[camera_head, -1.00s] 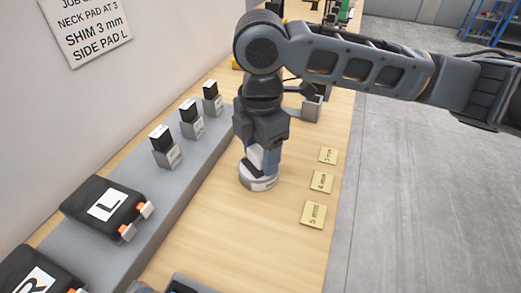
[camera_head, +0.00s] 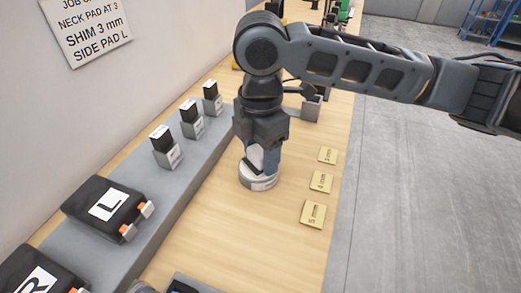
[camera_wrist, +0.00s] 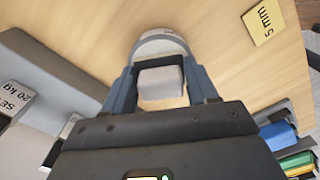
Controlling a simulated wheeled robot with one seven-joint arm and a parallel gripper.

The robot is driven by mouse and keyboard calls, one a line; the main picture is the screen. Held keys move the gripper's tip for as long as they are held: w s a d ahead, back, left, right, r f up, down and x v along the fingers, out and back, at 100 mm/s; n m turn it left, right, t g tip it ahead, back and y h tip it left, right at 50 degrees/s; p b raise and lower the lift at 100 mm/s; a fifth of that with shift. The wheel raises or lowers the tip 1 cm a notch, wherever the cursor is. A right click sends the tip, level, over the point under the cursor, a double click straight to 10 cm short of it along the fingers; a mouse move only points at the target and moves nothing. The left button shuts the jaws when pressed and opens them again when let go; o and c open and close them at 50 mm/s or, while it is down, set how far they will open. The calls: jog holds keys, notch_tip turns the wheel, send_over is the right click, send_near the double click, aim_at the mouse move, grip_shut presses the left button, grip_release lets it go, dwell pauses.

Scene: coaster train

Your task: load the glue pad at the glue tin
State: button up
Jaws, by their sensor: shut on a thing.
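The glue tin (camera_head: 259,182) is a low, round, whitish tin on the wooden bench; its rim also shows in the wrist view (camera_wrist: 163,42). My gripper (camera_head: 262,163) points down directly over the tin. Its two blue-grey fingers are shut on a pale block (camera_wrist: 160,82), which I take to be the glue pad. The pad's lower end is at or inside the tin's top. I cannot tell how deep it is or whether it touches glue.
Brass shim plates (camera_head: 313,214) lie right of the tin. A grey ledge (camera_head: 190,188) on the left carries several black-topped blocks (camera_head: 166,148) and a black case marked L (camera_head: 106,207). A sign (camera_head: 87,28) hangs on the wall. Bare bench lies in front of the tin.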

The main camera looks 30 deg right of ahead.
aim_at(261, 150)
jog(key=shift+r+p, duration=3)
jog(key=shift+r, duration=0.5)
